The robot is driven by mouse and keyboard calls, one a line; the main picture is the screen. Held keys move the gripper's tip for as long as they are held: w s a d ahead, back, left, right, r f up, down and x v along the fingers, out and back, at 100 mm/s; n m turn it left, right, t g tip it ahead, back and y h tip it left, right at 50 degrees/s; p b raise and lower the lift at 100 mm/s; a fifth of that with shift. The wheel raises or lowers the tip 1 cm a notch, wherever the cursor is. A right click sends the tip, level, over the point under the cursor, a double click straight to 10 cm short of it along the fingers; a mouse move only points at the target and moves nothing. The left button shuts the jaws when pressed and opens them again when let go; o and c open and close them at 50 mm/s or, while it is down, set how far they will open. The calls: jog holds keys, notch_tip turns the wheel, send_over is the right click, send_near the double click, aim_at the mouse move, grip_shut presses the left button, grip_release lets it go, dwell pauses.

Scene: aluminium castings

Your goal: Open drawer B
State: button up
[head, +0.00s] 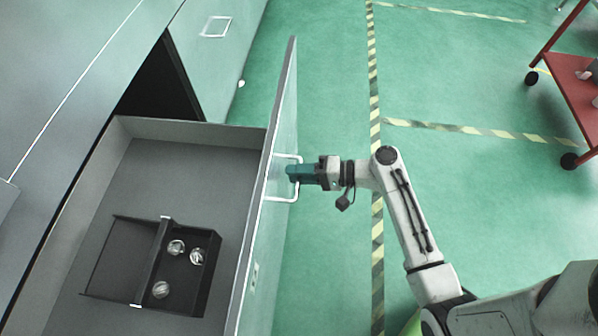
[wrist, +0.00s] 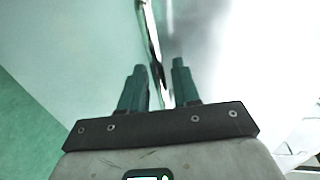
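A large grey drawer (head: 200,133) stands pulled out from the cabinet at the left of the head view, its inside exposed. Its tall front panel (head: 262,215) carries a white bow handle (head: 281,199). A small mark on the panel is too small to read, so I cannot confirm the letter B. My gripper (head: 291,172) is at the handle, with its teal fingers around the bar. In the wrist view the fingers (wrist: 158,78) lie on either side of the narrow bar (wrist: 154,50), close to it; the contact itself is hard to see.
A black divided tray (head: 207,285) with three shiny round pieces lies in the drawer. The cabinet's worktop (head: 60,60) runs along the left; another handled front (head: 215,27) is behind. Green floor with striped tape is clear at centre. A red cart (head: 572,85) stands at upper right.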

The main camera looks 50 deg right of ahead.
jog(key=shift+d, duration=0.1)
jog(key=p+v, duration=0.1)
jog(key=v, duration=0.9)
jog(key=shift+s+d, duration=0.15)
jog(key=shift+s, duration=0.2)
jog(key=s+a+f+n+g+h, duration=0.45)
jog(key=s+a+n+g, duration=0.3)
jog(key=g, duration=0.25)
notch_tip(320, 180, up, 23)
jog(key=s+n+g+h+p, duration=0.1)
jog(key=h+p, duration=0.4)
jog(key=p, duration=1.3)
jog(key=shift+s+a+n+g+p, duration=0.35)
jog(key=shift+s+n, duration=0.3)
jog(key=shift+n, duration=0.3)
